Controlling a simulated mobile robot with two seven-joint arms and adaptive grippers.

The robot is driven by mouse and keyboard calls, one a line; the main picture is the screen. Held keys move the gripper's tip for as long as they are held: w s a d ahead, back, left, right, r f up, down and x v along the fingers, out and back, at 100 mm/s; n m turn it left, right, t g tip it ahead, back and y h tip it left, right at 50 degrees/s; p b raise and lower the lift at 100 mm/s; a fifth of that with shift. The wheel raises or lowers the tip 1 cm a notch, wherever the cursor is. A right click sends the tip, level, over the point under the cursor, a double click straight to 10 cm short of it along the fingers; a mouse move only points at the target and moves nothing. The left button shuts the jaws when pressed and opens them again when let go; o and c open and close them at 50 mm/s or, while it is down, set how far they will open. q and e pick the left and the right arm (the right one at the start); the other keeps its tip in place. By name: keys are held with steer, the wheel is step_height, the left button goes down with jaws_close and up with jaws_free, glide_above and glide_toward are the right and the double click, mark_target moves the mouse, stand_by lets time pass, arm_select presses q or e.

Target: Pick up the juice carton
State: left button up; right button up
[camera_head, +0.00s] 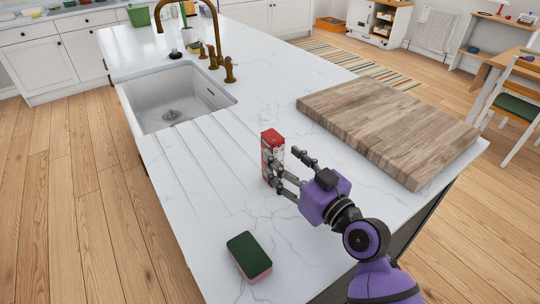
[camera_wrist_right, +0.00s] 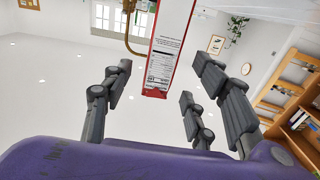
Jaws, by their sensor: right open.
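The juice carton (camera_head: 271,148) is a small upright box with a red top and a pale printed side. It stands on the white marble counter near the middle of the head view. My right gripper (camera_head: 286,170) is open, with its fingers close to the carton's right side; I cannot tell whether any finger touches it. In the right wrist view the carton (camera_wrist_right: 168,52) shows red and white ahead of the open fingers (camera_wrist_right: 165,90), in the gap between them. My left gripper is not in view.
A thick wooden board (camera_head: 390,125) lies right of the carton. A green and pink sponge (camera_head: 249,257) lies in front. A sink (camera_head: 175,97) with a brass tap (camera_head: 213,40) is at the back left. The marble counter (camera_head: 205,185) left of the carton is clear.

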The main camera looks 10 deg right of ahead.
mark_target(279, 154)
steer(key=shift+w+a+r, duration=0.2)
steer(key=shift+w+r, duration=0.05)
steer(key=shift+w, duration=0.2)
steer(key=p+x, duration=0.1)
steer(key=x, duration=0.3)
steer(key=shift+w+a+f, duration=0.15)
steer(key=shift+w, duration=0.15)
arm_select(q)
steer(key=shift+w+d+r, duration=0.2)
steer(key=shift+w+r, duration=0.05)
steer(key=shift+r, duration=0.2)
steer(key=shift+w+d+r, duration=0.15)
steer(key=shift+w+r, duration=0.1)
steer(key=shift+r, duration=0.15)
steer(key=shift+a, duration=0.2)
arm_select(e)
jaws_close()
